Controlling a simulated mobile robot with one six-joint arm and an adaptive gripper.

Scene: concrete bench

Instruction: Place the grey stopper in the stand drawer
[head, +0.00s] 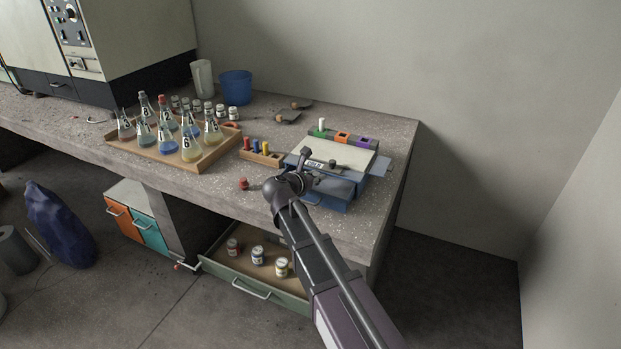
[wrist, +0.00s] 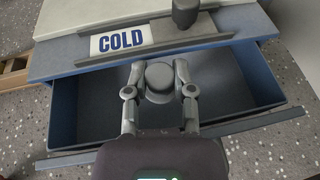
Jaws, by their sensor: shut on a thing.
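My gripper (wrist: 158,88) is shut on the grey stopper (wrist: 160,75), a dark grey rounded piece between its two fingers. In the wrist view the stopper shows over the stand drawer (wrist: 262,75), near its back edge. The drawer is blue, pulled out, and its visible inside is empty. It belongs to the blue stand (head: 350,155) with a pale top, at the bench's right end. In the head view my arm hides part of the drawer and the stopper cannot be made out clearly.
The stand's front has a COLD label (wrist: 122,39) and a dark knob (wrist: 185,14). A wooden block with coloured pegs (head: 262,157) stands left of the stand. A tray of flasks (head: 222,149) lies further left. Below, a green bench drawer (head: 215,266) is open with jars.

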